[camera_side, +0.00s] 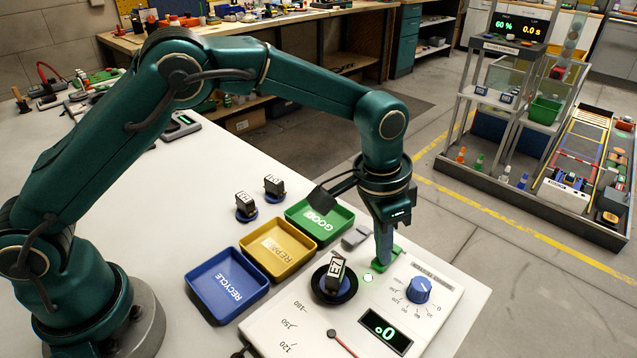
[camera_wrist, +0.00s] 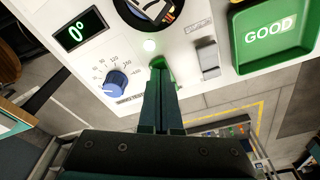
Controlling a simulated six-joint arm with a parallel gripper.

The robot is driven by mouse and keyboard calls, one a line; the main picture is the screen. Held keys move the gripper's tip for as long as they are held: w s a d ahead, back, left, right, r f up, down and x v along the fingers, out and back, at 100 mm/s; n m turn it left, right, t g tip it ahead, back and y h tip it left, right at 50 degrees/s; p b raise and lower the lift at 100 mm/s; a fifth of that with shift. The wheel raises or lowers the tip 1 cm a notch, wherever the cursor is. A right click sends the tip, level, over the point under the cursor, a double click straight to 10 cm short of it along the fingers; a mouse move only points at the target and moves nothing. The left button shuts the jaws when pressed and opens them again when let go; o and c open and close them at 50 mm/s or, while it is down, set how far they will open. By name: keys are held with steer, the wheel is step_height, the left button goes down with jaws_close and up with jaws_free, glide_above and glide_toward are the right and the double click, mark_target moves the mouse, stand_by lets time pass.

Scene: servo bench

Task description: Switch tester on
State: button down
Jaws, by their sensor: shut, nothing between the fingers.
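The white tester (camera_side: 300,310) stands on the bench with its display (camera_side: 385,331) lit, reading 0 degrees; it also shows in the wrist view (camera_wrist: 81,29). A round lamp (camera_side: 368,278) glows pale green-white. Beside it is a green switch (camera_side: 397,252), also in the wrist view (camera_wrist: 158,62). My gripper (camera_side: 382,263) is shut and empty, its fingertips pointing down at the green switch, apparently touching it and partly hiding it. A blue knob (camera_side: 419,290) sits near the display. A servo marked E7 (camera_side: 335,270) sits in the tester's round black holder.
Blue RECYCLE (camera_side: 227,317), yellow REPAIR (camera_side: 278,276) and green GOOD (camera_side: 319,243) trays stand left of and behind the tester. Two more servos (camera_side: 245,203) (camera_side: 274,185) stand behind them. A grey lever part (camera_side: 355,238) is close to my fingers.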

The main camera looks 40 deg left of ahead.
step_height(320, 180, up, 7)
stand_by(0.9)
